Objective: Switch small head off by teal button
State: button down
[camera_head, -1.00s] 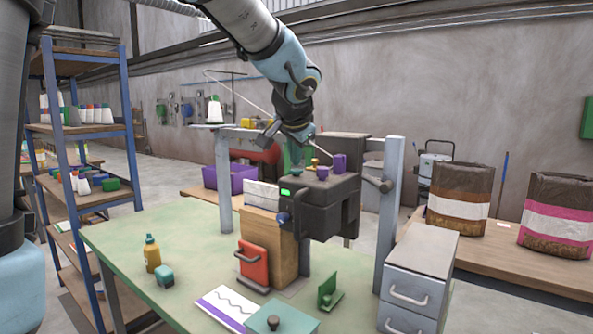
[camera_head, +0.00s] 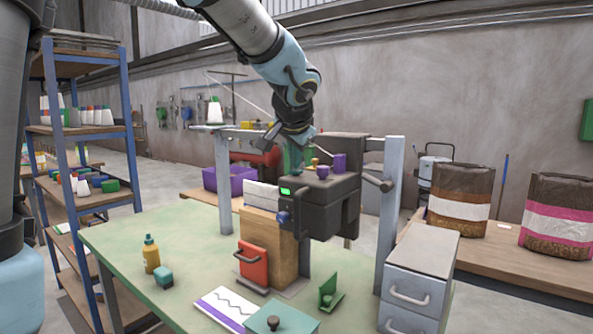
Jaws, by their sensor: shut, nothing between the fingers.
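The small head is a dark grey box (camera_head: 333,205) on a post above the green bench. A small green light (camera_head: 285,191) glows on its front, above a blue knob (camera_head: 283,217). Several coloured controls stand on its top, including a purple one (camera_head: 339,162) and a shorter purple one (camera_head: 323,172). The teal button (camera_head: 297,172) is at the left of the top, largely hidden by my gripper. My gripper (camera_head: 295,163) is shut and empty, pointing down right over the button. I cannot tell whether it touches it.
Grey uprights (camera_head: 390,200) flank the head. Grey drawers (camera_head: 418,275) stand at right, a blue-framed shelf (camera_head: 85,130) at left.

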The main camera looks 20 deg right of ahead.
aim_at(294, 171)
dwell(0.3)
jog(key=shift+r+p, duration=0.65)
jog(key=shift+r, duration=0.25)
notch_tip(294, 171, up, 6)
jog(key=p, duration=0.4)
jog(key=shift+f, duration=0.1)
jog(key=a+f+n+g+y, duration=0.2)
jog(key=a+f+n, duration=0.1)
jog(key=a+f, duration=0.65)
jog(key=a+f+n+g+y, duration=0.1)
jog(key=a+f+n+g, duration=0.15)
jog(key=a+f, duration=0.7)
jog(key=s+a+f+n+g, duration=0.1)
jog(key=s+a+f+n, duration=0.2)
jog(key=s+a, duration=0.2)
jog(key=s+a+f+n+g, duration=0.1)
jog(key=s+a+f+n, duration=0.2)
jog(key=a, duration=0.9)
jog(key=shift+s+f+n+y, duration=0.25)
jog(key=shift+s+n, duration=0.4)
jog(key=shift+s, duration=0.35)
